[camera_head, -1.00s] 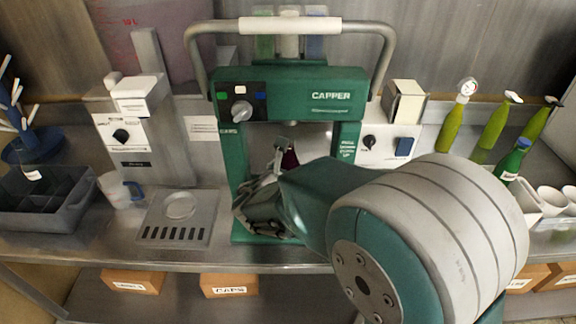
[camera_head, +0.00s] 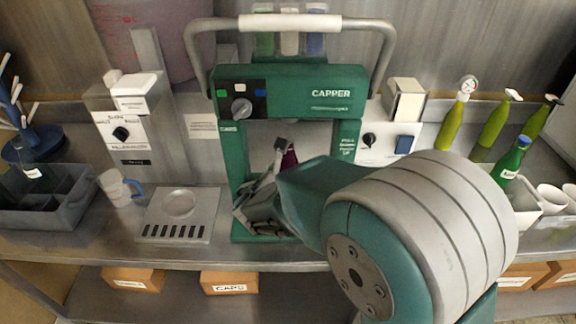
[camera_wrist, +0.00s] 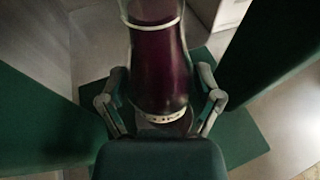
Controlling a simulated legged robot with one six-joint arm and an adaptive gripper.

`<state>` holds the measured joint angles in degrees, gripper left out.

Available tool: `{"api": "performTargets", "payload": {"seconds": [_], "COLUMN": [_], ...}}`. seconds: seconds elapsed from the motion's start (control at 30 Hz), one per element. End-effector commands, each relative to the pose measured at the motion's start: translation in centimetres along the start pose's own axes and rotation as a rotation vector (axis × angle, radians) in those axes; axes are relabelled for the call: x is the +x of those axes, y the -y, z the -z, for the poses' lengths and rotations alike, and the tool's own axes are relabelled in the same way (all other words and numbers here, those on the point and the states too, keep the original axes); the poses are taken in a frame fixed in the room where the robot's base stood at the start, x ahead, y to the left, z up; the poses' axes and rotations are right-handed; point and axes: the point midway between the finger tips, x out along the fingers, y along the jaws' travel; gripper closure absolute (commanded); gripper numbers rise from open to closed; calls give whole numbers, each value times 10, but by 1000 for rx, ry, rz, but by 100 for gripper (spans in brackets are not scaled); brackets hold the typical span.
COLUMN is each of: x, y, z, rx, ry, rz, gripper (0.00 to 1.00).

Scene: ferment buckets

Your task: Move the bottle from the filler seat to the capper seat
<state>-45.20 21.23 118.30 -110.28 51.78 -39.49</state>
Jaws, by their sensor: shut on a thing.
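The bottle (camera_wrist: 157,65) is dark purple with pale bands and stands between my gripper's fingers (camera_wrist: 161,98) in the wrist view. My gripper is shut on it. In the head view, my gripper (camera_head: 262,200) is inside the opening of the green capper (camera_head: 290,92), and only a purple sliver of the bottle (camera_head: 289,158) shows. The green capper base (camera_wrist: 242,138) spreads below the bottle in the wrist view. I cannot tell whether the bottle touches the seat. The filler seat (camera_head: 180,204) at left is bare, with a round plate and slots.
The capper's green posts (camera_wrist: 38,110) stand close on both sides of my gripper. A white mug (camera_head: 115,187) and a dark divided bin (camera_head: 48,200) are at left. Green bottles (camera_head: 492,125) and white cups (camera_head: 551,198) are at right. Boxes (camera_head: 229,283) sit on the lower shelf.

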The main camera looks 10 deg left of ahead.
Motion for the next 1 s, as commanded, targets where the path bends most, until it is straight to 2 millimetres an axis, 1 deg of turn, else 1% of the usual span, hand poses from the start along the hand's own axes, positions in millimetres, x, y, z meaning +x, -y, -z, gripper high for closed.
{"api": "performTargets", "payload": {"seconds": [0.9,0.93,0.97,1.0], "x": [1,1,1,1], "y": [0,0,0,0], "z": [4,4,4,4], "rx": [1,1,1,0], "ry": [3,3,3,3], "rz": [0,0,0,0], "gripper": [78,12,0,0]}}
